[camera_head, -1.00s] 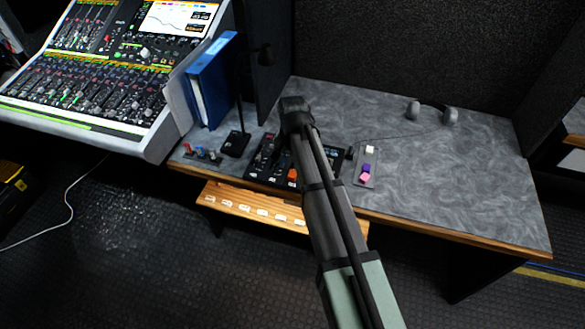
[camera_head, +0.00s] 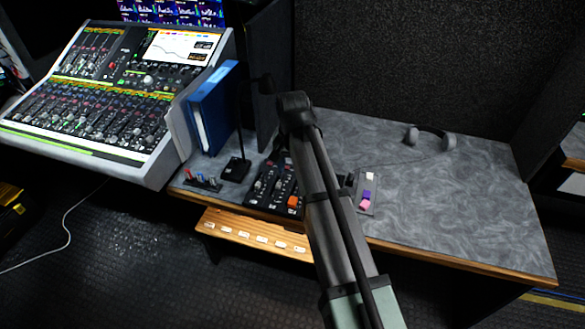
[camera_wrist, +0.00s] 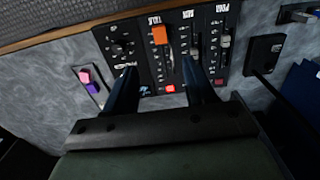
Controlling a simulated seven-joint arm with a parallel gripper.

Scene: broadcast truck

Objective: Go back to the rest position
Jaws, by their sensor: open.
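My gripper (camera_wrist: 159,88) shows in the wrist view with its two dark fingers apart and nothing between them. It hangs over the black control panel (camera_wrist: 138,50), which has an orange button (camera_wrist: 159,35), sliders and a knob. I cannot tell whether the fingertips touch the panel. In the head view my arm crosses the desk and hides the gripper and part of the control panel (camera_head: 262,194).
The grey desk (camera_head: 460,215) is mostly clear at right, with headphones (camera_head: 430,138) at the back. A small plate with pink and purple blocks (camera_head: 366,195), a blue binder (camera_head: 215,110), a black microphone base (camera_head: 236,169) and a mixing console (camera_head: 110,90) stand around.

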